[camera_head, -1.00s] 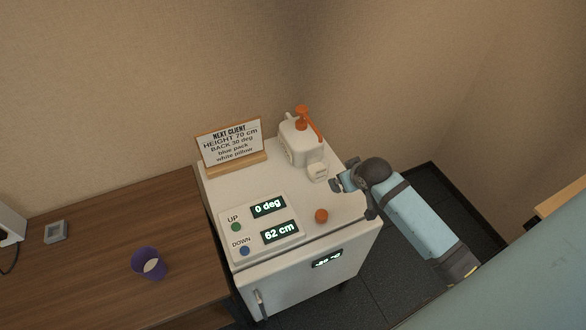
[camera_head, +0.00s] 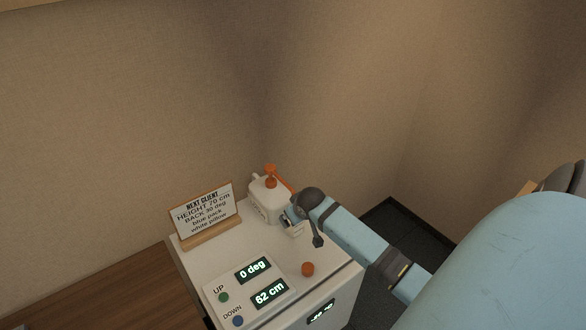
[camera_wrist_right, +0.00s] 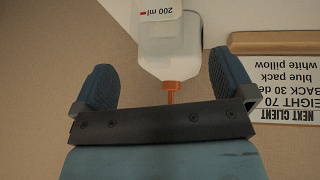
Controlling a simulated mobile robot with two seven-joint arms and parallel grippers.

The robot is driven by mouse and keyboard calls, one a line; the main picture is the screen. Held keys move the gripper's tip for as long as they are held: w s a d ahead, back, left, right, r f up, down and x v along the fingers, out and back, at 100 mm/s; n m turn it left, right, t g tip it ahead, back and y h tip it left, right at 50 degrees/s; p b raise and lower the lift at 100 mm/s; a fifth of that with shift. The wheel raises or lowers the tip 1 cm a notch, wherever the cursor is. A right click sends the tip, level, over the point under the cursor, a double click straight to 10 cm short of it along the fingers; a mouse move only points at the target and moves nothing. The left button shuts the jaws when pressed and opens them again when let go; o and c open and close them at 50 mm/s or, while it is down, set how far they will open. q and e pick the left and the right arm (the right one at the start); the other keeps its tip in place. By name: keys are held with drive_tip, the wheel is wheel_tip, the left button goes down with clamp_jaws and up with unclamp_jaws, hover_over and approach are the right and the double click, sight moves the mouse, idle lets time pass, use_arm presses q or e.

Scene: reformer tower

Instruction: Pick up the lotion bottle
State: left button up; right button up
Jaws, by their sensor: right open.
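The white lotion bottle (camera_head: 268,204) with an orange pump top stands at the back of the white cabinet top. In the right wrist view, a whitish bottle (camera_wrist_right: 168,48) with a "200 ml" label and orange neck is between my right gripper's (camera_wrist_right: 165,82) spread fingers, with gaps on both sides. In the head view, my right gripper (camera_head: 298,219) is close to the bottle's right front side and partly hides that area. It is open and empty. My left gripper is not in view.
A sign (camera_head: 205,212) on a wooden stand is left of the bottle. A control panel (camera_head: 250,291) with green and blue buttons and an orange knob (camera_head: 308,269) are in front. A brown wooden table (camera_head: 120,295) adjoins at left. Walls stand behind.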

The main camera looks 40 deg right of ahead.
drive_tip(key=shift+p+x, duration=0.4)
drive_tip(key=shift+x, duration=3.15)
drive_tip(key=shift+w+d+r, duration=0.1)
drive_tip(key=shift+d+r, duration=0.05)
drive_tip(key=c, duration=1.1)
drive_tip(key=shift+r, duration=0.1)
